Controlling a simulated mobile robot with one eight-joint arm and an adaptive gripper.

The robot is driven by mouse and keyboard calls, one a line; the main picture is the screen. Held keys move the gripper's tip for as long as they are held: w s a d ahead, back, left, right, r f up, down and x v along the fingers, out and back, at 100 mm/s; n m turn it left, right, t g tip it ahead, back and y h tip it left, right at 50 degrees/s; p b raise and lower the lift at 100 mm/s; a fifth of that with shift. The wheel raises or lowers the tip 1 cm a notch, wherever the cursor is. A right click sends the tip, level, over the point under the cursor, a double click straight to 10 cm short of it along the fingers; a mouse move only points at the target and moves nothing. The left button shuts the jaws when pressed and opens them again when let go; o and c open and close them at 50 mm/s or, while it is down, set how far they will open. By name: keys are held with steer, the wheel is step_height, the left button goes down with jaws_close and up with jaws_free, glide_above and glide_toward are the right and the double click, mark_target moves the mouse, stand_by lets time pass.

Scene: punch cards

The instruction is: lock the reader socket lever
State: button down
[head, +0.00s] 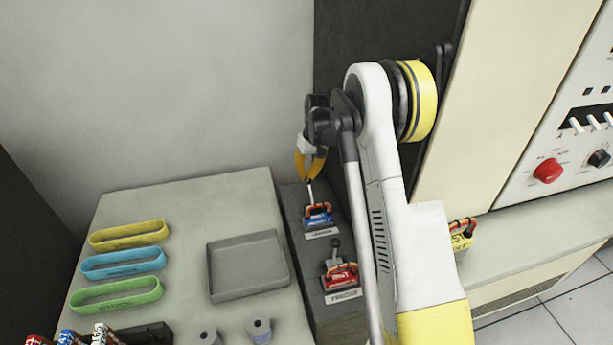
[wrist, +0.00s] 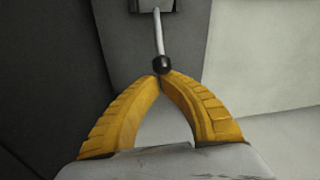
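My gripper (head: 309,176) points down at the far socket on the dark grey strip. Its yellow fingers are shut, with the tips (wrist: 161,75) together right at the black knob (wrist: 162,64) of a lever. The knob seems to touch the tips; I cannot tell whether it is pinched. The lever's pale rod (head: 309,192) stands up from the far socket, which holds a blue plug (head: 318,213) with orange-red cables. A nearer socket holds a red plug (head: 341,275) with a dark-knobbed lever (head: 335,246). The socket labels are too small to read surely.
Left of the strip, a table holds an empty grey tray (head: 250,293) and yellow (head: 128,235), blue (head: 122,264) and green (head: 116,294) oval bins. A yellow plug (head: 462,234) sits right of my arm. A control panel with a red button (head: 548,171) stands right.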

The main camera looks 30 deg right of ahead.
mark_target(308, 182)
steer(key=s+r+t, duration=0.2)
steer(key=shift+s+a+r+t+h, duration=0.1)
steer(key=shift+a+t+h, duration=0.1)
steer(key=shift+t+h, duration=0.15)
steer(key=s+t, duration=0.1)
steer(key=s+r+t+b, duration=0.1)
steer(key=s+r+t, duration=0.1)
steer(key=t, duration=0.1)
steer(key=shift+a+h, duration=0.25)
steer(key=shift+a, duration=0.05)
steer(key=shift+s+a+r, duration=0.15)
steer(key=shift+s+r, duration=0.05)
steer(key=shift+s, duration=0.3)
steer(key=shift+s+a+r, duration=0.1)
steer(key=shift+s+r, duration=0.1)
steer(key=shift+s, duration=0.3)
steer(key=shift+s+n, duration=0.1)
steer(key=shift+n, duration=0.2)
steer(key=shift+r, duration=0.1)
